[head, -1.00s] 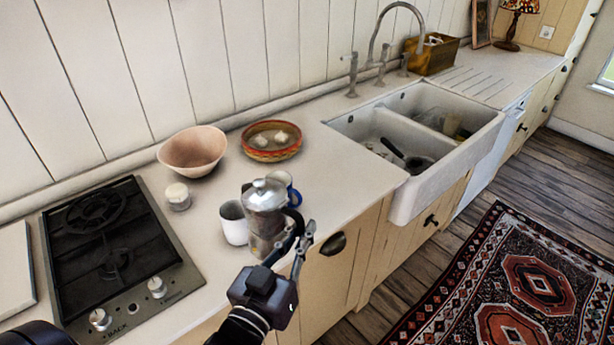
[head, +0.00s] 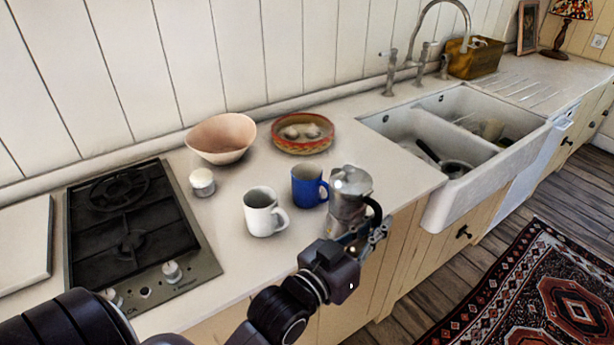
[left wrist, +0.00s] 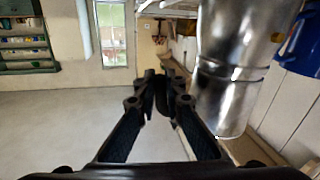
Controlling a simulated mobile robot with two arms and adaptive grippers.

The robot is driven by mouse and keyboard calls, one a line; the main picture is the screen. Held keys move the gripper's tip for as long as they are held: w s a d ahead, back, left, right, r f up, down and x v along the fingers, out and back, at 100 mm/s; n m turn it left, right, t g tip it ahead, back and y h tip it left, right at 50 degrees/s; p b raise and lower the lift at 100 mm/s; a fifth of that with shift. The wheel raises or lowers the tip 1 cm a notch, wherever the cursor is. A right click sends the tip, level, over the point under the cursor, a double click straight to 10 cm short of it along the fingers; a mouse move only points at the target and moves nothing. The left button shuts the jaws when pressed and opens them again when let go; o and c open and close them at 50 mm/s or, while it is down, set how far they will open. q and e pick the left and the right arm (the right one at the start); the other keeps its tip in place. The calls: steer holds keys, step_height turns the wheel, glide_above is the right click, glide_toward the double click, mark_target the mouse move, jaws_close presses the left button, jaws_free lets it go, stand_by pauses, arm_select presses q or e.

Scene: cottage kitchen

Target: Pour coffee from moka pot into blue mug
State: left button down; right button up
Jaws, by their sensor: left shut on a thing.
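The silver moka pot (head: 349,192) is roughly upright at the counter's front edge, right of the blue mug. My left gripper (head: 372,238) is shut on its black handle. I cannot tell whether its base touches the counter. The blue mug (head: 306,187) stands upright on the counter, handle toward the pot, with a small gap between them. In the left wrist view my left gripper (left wrist: 161,88) has the dark handle between its fingers. The pot's body (left wrist: 232,70) is to the right, with part of the blue mug (left wrist: 302,45) beyond. My right gripper is not in view.
A white mug (head: 260,215) stands left of the blue mug. A red-rimmed bowl (head: 303,147), a pink bowl (head: 218,140) and a small white jar (head: 202,182) are behind. The hob (head: 125,235) is left and the sink (head: 440,190) right.

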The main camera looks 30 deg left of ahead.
mark_target(359, 185)
arm_select(q)
steer(key=shift+r, duration=0.25)
steer(key=shift+w+a+r+n+p, duration=0.1)
steer(key=shift+a+r+n+p, duration=0.15)
steer(key=shift+r+n+p, duration=0.5)
steer(key=shift+w+a+r+n+p, duration=0.1)
steer(key=shift+a+r+n+p, duration=0.3)
steer(key=shift+r, duration=0.25)
steer(key=shift+w+a+r+n+g+p, duration=0.3)
steer(key=shift+a+r+n+p, duration=0.35)
steer(key=shift+r+n, duration=0.15)
steer(key=a+n, duration=0.1)
steer(key=w+a+r+n+p, duration=0.1)
steer(key=a+n, duration=0.1)
steer(key=shift+w+r, duration=0.1)
steer(key=shift+r, duration=0.1)
steer(key=shift+w+a+r+n+g+h+p, duration=0.2)
steer(key=shift+a+r+n+g+h+p, duration=0.15)
steer(key=shift+a+r+n+p, duration=0.45)
steer(key=shift+w+a+r+n+p, duration=0.1)
steer(key=shift+a+r+n+p, duration=0.15)
steer(key=shift+r+p, duration=0.2)
steer(key=shift+w+a+r+n+p, duration=0.1)
steer(key=shift+r+n+p, duration=0.2)
steer(key=shift+r+p, duration=0.15)
steer(key=shift+f, duration=0.1)
